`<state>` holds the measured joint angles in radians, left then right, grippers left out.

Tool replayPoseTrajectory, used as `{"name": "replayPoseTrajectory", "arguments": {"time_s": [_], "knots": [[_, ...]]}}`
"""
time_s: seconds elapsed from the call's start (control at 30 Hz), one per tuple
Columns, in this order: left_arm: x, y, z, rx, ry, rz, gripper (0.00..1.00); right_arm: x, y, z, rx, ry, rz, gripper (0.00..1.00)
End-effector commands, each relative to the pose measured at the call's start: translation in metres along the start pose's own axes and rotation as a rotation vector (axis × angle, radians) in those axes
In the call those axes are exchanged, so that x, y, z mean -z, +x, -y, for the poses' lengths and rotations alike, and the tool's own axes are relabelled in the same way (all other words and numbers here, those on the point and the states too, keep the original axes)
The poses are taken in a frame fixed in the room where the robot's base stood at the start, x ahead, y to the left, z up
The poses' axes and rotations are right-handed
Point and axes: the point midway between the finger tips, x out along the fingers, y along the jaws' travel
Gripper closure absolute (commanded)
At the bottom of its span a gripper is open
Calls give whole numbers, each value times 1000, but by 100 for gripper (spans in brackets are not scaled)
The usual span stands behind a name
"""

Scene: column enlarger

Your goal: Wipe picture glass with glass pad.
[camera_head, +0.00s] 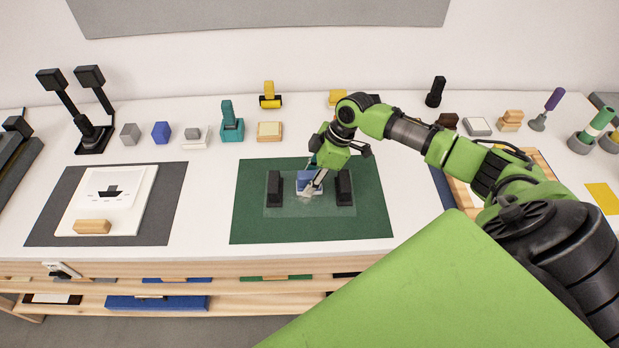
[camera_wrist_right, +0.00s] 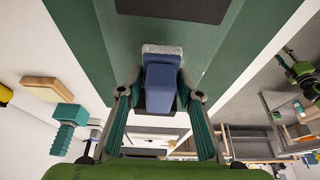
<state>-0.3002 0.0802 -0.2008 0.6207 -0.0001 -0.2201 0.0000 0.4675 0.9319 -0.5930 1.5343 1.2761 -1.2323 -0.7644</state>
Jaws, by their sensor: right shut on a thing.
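The picture glass (camera_head: 285,207) is a clear pane lying on the dark green mat (camera_head: 260,228). Two black blocks, one left (camera_head: 274,189) and one right (camera_head: 344,188), stand at its ends. My right gripper (camera_head: 315,185) is over the middle of the pane, shut on the glass pad (camera_head: 308,176). In the right wrist view the pad (camera_wrist_right: 161,85) is a blue block with a grey face, between the two fingers. I cannot tell whether the pad touches the glass. My left gripper is not in view.
A grey mat with a white picture board (camera_head: 115,192) and a wooden block (camera_head: 92,227) lies left. Several small blocks and a teal tool (camera_head: 231,122) stand along the back. A wooden tray (camera_head: 540,165) is right, partly behind my arm. White tabletop left of the green mat is clear.

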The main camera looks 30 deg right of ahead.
Motion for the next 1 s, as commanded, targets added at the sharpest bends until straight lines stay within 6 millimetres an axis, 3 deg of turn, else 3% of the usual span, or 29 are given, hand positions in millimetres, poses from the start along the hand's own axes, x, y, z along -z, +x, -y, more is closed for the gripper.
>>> {"name": "replayPoseTrajectory", "arguments": {"time_s": [0.23,0.7,1.0], "knots": [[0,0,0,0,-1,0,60,-3,-1,0,-1,1,1,84],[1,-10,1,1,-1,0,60,-43,-18,0,-2,2,1,84],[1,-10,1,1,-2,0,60,-49,-20,0,-2,1,2,84]]}}
